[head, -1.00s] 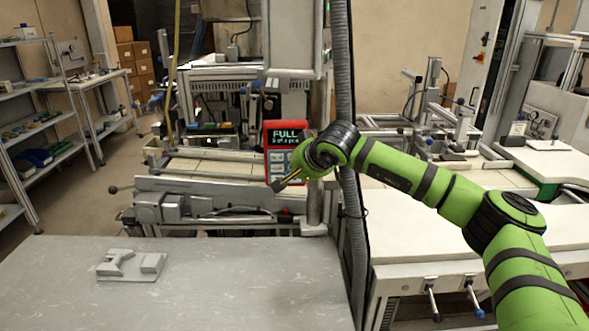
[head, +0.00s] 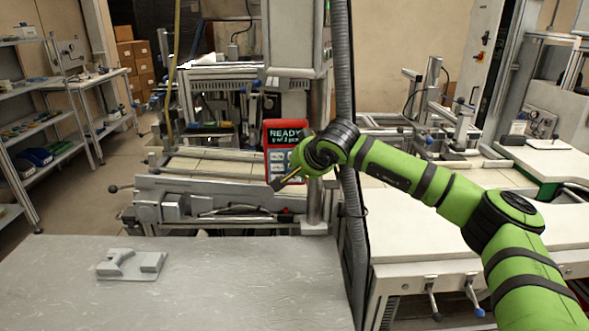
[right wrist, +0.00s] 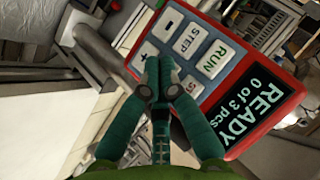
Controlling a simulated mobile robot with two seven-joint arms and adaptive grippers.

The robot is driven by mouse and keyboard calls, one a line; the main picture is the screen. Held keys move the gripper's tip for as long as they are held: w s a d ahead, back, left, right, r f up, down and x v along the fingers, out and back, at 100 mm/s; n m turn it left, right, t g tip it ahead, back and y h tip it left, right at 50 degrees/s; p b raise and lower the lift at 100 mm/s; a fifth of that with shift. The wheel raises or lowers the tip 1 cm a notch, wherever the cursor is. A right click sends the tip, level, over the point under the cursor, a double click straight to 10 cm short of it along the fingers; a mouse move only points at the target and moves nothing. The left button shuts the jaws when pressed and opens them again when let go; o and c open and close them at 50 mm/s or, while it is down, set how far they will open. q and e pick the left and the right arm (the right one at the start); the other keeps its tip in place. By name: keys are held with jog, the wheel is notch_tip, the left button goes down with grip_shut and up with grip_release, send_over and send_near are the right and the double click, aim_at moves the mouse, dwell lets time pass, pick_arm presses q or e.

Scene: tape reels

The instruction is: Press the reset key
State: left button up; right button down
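A red control box (head: 286,124) stands in the middle of the head view. In the right wrist view the box (right wrist: 240,62) shows grey keys marked RUN, STEP, minus and plus, and a partly covered key (right wrist: 191,86) starting with S. Its display (right wrist: 252,113) reads "READY, 0 of 3 pcs". I see no key marked reset; my fingers hide part of the key field. My right gripper (right wrist: 158,70) is shut and empty, its fingertips over the keys; I cannot tell whether they touch. In the head view my right gripper (head: 279,185) is at the box's lower edge. My left gripper is not in view.
A vertical post with a grey ribbed hose (head: 346,90) stands just right of the box, behind my right arm. A grey fixture (head: 131,265) lies on the grey table (head: 230,285) in front. Most of that table is clear.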

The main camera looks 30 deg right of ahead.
jog(key=shift+s+a, duration=0.2)
jog(key=shift+s, duration=0.3)
jog(key=s+b, duration=0.1)
jog(key=s+a+b, duration=0.1)
jog(key=s, duration=0.1)
jog(key=s+a, duration=0.1)
jog(key=shift+s+a+b, duration=0.1)
jog(key=shift+s+b, duration=0.15)
jog(key=shift+b, duration=0.15)
dwell(0.5)
